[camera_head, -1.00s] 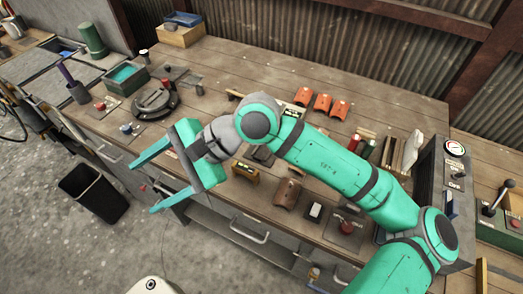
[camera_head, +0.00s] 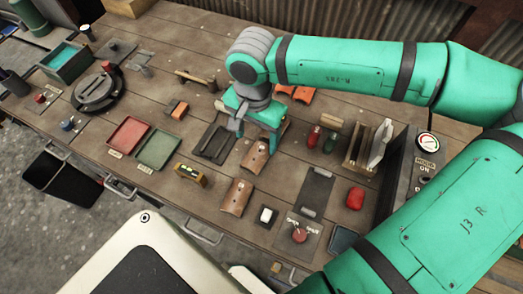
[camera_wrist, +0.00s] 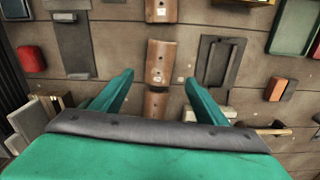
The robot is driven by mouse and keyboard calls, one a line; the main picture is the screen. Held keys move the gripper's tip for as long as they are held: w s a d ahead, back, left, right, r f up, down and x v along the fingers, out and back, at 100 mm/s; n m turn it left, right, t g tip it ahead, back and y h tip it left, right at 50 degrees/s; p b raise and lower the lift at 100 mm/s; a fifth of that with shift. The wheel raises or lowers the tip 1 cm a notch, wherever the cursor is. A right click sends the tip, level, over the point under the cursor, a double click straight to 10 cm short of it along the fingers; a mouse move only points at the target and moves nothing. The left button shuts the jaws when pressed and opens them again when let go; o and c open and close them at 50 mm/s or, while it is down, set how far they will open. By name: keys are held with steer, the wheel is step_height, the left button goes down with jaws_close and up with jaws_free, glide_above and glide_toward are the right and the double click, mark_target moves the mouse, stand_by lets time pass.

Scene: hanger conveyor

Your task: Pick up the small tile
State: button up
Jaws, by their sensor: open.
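Brown curved tiles lie in a row on the wooden bench. One tile (camera_head: 236,196) lies nearer the front edge; another tile (camera_head: 257,155) lies just in front of my gripper (camera_head: 257,137). In the wrist view, this middle tile (camera_wrist: 158,62) lies ahead of my open gripper (camera_wrist: 159,79), and a shorter brown piece (camera_wrist: 155,104) shows between the fingers, partly hidden by my gripper body. I cannot tell for sure which is the small tile. My gripper is empty, pointing down above the row.
A dark tray (camera_head: 214,143) lies left of the row, with red (camera_head: 128,134) and green (camera_head: 158,148) trays further left. A dark plate (camera_head: 316,190), a red object (camera_head: 355,198) and a wooden rack (camera_head: 358,150) stand to the right.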

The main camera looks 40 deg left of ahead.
mark_target(257, 155)
steer(key=f, duration=0.3)
steer(key=shift+s, duration=0.3)
steer(key=shift+w+d+f, duration=0.15)
steer(key=shift+f, duration=2.55)
steer(key=c, duration=1.2)
